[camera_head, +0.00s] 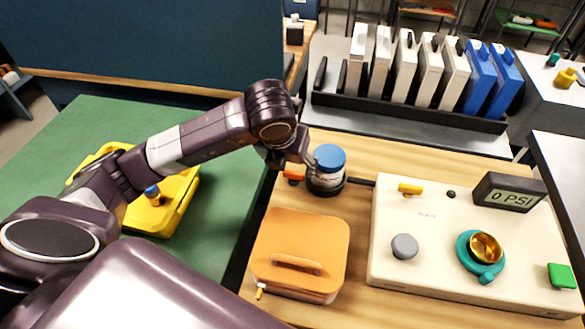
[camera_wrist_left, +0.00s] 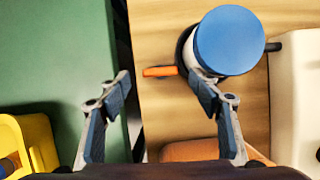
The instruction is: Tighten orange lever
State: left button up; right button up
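The orange lever (camera_head: 293,176) sticks out to the left from the base of a blue-lidded canister (camera_head: 329,156) on the wooden table. In the left wrist view the lever (camera_wrist_left: 161,71) lies just beyond my left gripper (camera_wrist_left: 160,82), across the gap between its fingertips. The lever's right end meets the dark ring around the canister (camera_wrist_left: 230,42). The two fingers are spread apart with nothing held. In the head view the left gripper (camera_head: 291,160) is partly hidden by its own wrist, close to the canister's left side. My right gripper is not in view.
An orange case (camera_head: 300,240) stands in front of the canister. A cream panel (camera_head: 440,225) with knobs and a "0 PSI" display (camera_head: 510,192) is at right. White and blue binders stand in a black rack (camera_head: 400,112) behind. A yellow case (camera_head: 185,200) lies on the green surface at left.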

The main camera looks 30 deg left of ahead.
pick_arm(q)
jog(key=shift+v, duration=2.2)
